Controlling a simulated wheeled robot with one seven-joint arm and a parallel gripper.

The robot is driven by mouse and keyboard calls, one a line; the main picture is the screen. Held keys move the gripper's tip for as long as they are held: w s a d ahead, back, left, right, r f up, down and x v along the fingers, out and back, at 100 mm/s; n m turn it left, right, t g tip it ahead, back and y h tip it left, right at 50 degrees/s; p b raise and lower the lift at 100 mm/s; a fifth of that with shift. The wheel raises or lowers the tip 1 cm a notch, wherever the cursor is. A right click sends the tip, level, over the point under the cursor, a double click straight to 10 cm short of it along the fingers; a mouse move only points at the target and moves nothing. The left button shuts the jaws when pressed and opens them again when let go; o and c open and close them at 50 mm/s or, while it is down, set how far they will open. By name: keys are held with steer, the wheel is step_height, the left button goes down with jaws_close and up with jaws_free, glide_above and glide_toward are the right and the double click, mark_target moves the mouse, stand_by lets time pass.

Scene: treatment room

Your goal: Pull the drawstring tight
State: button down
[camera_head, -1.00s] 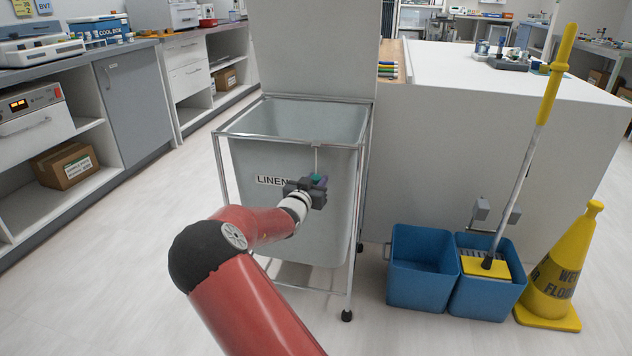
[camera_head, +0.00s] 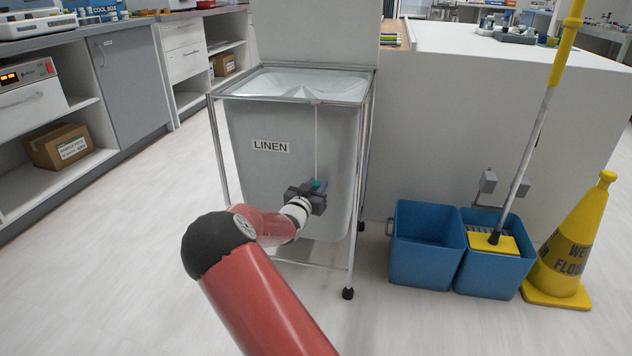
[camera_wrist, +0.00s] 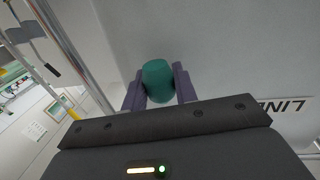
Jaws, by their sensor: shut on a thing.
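The linen bag (camera_head: 290,185) is grey-white, hangs in a wheeled metal frame, and carries a LINEN label (camera_head: 271,146). Its mouth (camera_head: 300,83) is drawn together into folds inside the top rim. The drawstring (camera_head: 316,140) runs straight down from the front rim to a green toggle (camera_wrist: 158,80). My gripper (camera_head: 316,188) is in front of the bag's lower right half, with its purple fingers shut on the toggle from both sides. The wrist view shows the toggle between the fingers, close to the bag's wall.
Two blue mop buckets (camera_head: 427,245) stand right of the bag frame, with a yellow-handled mop (camera_head: 545,110) in one. A yellow wet-floor cone (camera_head: 565,255) is beyond them. A white counter block (camera_head: 480,120) stands behind. The floor at left is clear.

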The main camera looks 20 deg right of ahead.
steer(key=shift+f+b, duration=0.45)
steer(key=shift+f, duration=0.95)
steer(key=c, duration=1.1)
jaws_free()
steer(key=v, duration=0.8)
steer(key=shift+p, duration=0.3)
